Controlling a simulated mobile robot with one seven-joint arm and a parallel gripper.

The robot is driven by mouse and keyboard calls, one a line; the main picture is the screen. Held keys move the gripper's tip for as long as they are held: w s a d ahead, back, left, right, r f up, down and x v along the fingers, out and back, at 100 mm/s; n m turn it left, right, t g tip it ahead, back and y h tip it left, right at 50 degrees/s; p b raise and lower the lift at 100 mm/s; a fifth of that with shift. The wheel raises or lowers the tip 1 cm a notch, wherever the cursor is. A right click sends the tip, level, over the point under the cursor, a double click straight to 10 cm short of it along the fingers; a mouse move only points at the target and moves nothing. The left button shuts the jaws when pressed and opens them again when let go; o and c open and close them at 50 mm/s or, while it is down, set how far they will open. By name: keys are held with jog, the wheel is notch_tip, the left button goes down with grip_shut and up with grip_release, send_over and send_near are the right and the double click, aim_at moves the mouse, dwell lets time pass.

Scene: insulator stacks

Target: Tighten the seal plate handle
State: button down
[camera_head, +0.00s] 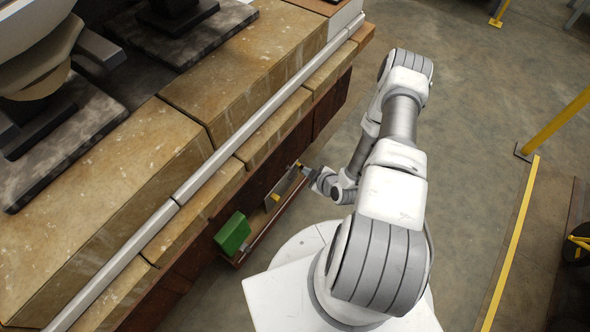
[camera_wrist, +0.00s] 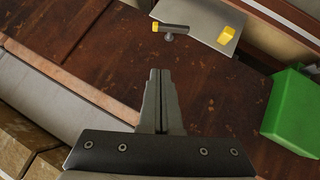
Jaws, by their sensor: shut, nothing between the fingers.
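The seal plate (camera_wrist: 203,12) is a pale grey plate at the top of the wrist view; it also shows in the head view (camera_head: 287,187), beside the brown panel. Its handle (camera_wrist: 172,28) is a grey bar with a yellow left end on a short round stem. A small yellow piece (camera_wrist: 226,34) sits at the plate's right edge. My gripper (camera_wrist: 160,72) is shut and empty, its fingertips below the handle in the wrist picture and apart from it. In the head view my gripper (camera_head: 305,170) is close to the plate, and the handle is mostly hidden there.
A green box (camera_wrist: 290,112) is at the right of the wrist view; it also shows in the head view (camera_head: 233,233). A long stone ledge with a grey rail (camera_head: 185,190) runs beside my arm. Open floor (camera_head: 490,110) lies to the right.

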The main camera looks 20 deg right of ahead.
jog(key=b, duration=0.5)
send_over(291, 170)
jog(key=s, duration=0.2)
notch_tip(291, 170, down, 7)
jog(key=d+f, duration=0.1)
jog(key=d+f+b, duration=0.1)
jog(key=f, duration=0.1)
jog(key=shift+w+d, duration=0.1)
jog(key=shift+w+f, duration=0.1)
jog(key=shift+w, duration=0.1)
